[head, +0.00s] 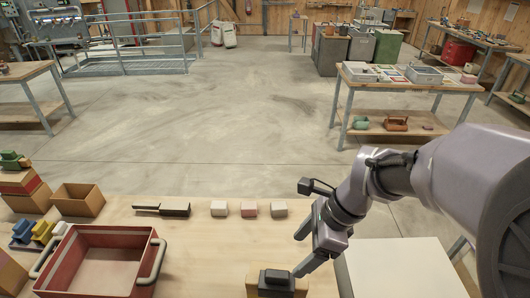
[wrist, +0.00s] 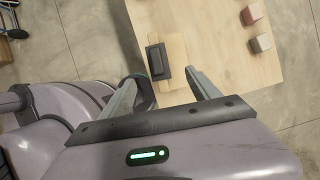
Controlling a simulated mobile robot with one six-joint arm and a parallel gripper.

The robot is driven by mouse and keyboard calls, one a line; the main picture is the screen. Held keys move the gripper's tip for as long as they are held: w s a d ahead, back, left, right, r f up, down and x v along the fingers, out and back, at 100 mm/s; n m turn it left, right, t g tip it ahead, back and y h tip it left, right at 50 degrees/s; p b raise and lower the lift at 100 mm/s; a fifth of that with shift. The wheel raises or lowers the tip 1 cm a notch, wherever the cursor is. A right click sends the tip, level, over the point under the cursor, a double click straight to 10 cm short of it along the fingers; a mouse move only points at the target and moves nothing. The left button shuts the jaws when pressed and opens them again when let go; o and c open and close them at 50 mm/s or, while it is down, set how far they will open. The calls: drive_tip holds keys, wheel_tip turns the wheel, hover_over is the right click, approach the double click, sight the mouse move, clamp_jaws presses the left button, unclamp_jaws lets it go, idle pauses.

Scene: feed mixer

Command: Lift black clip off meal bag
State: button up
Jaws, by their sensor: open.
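A small tan bag (head: 252,286) stands at the near edge of the wooden table, cut off by the bottom of the head view. A black clip (head: 276,278) sits across its top. In the wrist view the clip shows just ahead of the gap between the fingertips (wrist: 164,77). I cannot tell whether a finger touches it.
A red tray (head: 68,256) with pale handles stands at the left, beside an open cardboard box (head: 78,203). A dark-handled tool (head: 175,209) and three small blocks (head: 249,209) lie along the far edge. A white panel (head: 405,268) is at right. The table's middle is clear.

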drive_tip(key=b, duration=0.2)
approach(272, 283)
drive_tip(key=shift+w+d+f, duration=0.15)
drive_tip(key=shift+d+f, duration=0.05)
drive_tip(key=shift+f, duration=0.3)
drive_tip(key=shift+w+d+f, duration=0.1)
drive_tip(key=shift+d+f, duration=0.1)
drive_tip(key=shift+f, duration=0.35)
drive_tip(key=b+x, duration=0.1)
drive_tip(key=x, duration=0.2)
drive_tip(key=b+x, duration=0.2)
drive_tip(key=x, duration=0.2)
drive_tip(key=w+b+x, duration=0.1)
drive_tip(key=x, duration=0.3)
drive_tip(key=shift+s+a+r, duration=0.1)
drive_tip(key=shift+a+r, duration=0.05)
drive_tip(key=shift+a, duration=0.05)
drive_tip(key=shift+r, duration=0.1)
drive_tip(key=shift+c, duration=0.2)
drive_tip(key=c, duration=1.4)
drive_tip(key=shift+o, duration=0.2)
wheel_tip(272, 283, up, 15)
drive_tip(key=p, duration=0.8)
drive_tip(key=shift+p, duration=0.35)
